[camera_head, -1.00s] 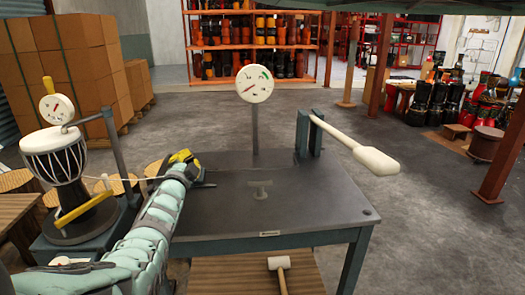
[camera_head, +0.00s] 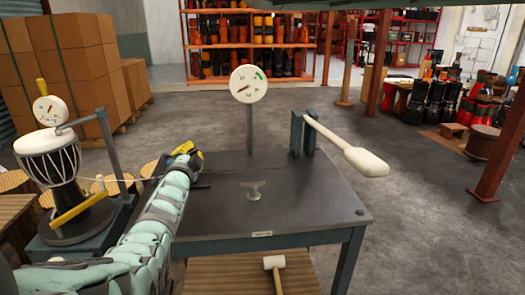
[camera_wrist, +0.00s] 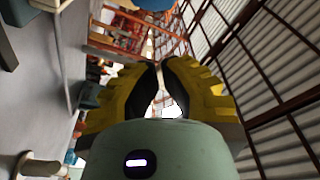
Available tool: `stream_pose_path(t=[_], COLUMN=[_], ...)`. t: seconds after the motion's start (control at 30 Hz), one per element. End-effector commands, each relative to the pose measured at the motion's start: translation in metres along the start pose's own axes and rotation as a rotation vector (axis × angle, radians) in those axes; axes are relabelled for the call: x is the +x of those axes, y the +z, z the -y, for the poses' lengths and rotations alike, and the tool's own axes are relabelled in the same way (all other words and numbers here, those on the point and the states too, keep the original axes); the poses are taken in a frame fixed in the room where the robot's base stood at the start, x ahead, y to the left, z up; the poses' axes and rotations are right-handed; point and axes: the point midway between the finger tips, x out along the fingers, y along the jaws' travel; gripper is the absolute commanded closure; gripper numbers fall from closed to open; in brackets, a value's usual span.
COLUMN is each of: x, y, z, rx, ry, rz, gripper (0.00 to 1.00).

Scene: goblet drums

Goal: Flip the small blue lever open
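I cannot make out a small blue lever for certain in either view. A large white paddle-shaped lever (camera_head: 345,147) sticks out to the right from a dark blue-grey bracket (camera_head: 302,133) at the table's back right. My gripper (camera_head: 190,153) is over the left part of the dark table (camera_head: 300,205), partly hidden behind my own wrist, and well apart from the bracket. In the wrist view its yellow fingers with black pads (camera_wrist: 158,64) come together at the tips, with a bright gap lower between them. I see nothing held.
A white dial (camera_head: 248,84) stands on a post at the table's back. A small pale T-shaped fitting (camera_head: 254,190) is on the tabletop. A goblet drum (camera_head: 52,165) with a yellow bar stands at the left. A white-headed mallet (camera_head: 274,263) lies below the table. The table's right part is clear.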

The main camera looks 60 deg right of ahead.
Motion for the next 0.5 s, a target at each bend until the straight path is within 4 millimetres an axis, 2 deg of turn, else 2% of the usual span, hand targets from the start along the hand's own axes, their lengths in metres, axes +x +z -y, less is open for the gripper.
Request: stream_pose_path(t=[0.5], x=[-0.065], y=[0.0], z=[0.0], rx=[0.002], ry=[0.002], rz=[-0.001], gripper=[1.0])
